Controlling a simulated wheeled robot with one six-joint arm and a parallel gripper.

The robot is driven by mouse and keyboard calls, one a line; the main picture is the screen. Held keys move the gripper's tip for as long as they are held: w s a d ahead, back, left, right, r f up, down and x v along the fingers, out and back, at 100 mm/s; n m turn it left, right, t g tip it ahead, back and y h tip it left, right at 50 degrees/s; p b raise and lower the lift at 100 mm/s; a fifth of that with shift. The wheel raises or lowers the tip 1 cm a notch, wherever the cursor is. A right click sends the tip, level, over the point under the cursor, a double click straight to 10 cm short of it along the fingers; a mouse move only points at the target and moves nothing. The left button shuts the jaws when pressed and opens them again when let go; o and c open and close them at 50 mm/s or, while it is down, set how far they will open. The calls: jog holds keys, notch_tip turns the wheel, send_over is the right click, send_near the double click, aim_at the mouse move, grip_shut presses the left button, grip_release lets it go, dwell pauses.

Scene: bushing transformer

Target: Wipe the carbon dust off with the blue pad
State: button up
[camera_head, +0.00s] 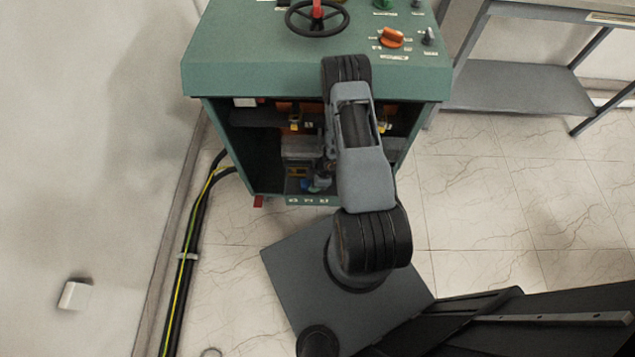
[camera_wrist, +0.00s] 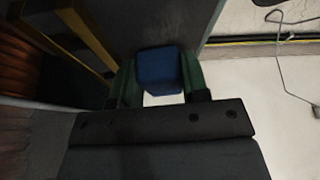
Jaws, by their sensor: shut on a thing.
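In the wrist view my gripper (camera_wrist: 160,88) is shut on the blue pad (camera_wrist: 160,72), a small dark blue block held between two green fingers. The wrist view is dim, and a dark grey panel lies beyond the pad. In the head view my arm reaches over the front of the green cabinet (camera_head: 310,75), and its lower part covers some of the open bay (camera_head: 255,150). A small blue and green shape in the bay is too small to make out surely. I cannot make out any carbon dust in either view.
The cabinet top carries a black handwheel (camera_head: 318,18) and an orange knob (camera_head: 391,37). Black and yellow-green cables (camera_head: 190,220) run along the wall at left. A grey table (camera_head: 525,85) stands at right. The tiled floor (camera_head: 500,200) to the right is clear.

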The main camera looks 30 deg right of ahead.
aim_at(296, 186)
jog(key=shift+w+a+r, duration=0.1)
jog(key=shift+w+a, duration=0.35)
jog(key=shift+a, duration=0.35)
jog(key=shift+w+a+f, duration=0.1)
jog(key=shift+w+a, duration=0.3)
jog(key=shift+a, duration=0.35)
jog(key=shift+w+a+r, duration=0.1)
jog(key=shift+w+a, duration=0.35)
jog(key=shift+a, duration=0.35)
jog(key=shift+r+p, duration=0.2)
jog(key=shift+p, duration=0.15)
jog(key=shift+r+p, duration=1)
jog(key=shift+r, duration=0.1)
jog(key=s+a+b, duration=0.6)
jog(key=s+b, duration=0.1)
jog(key=s, duration=0.3)
jog(key=shift+s+b, duration=0.25)
jog(key=shift+b, duration=0.05)
jog(key=shift+d, duration=0.1)
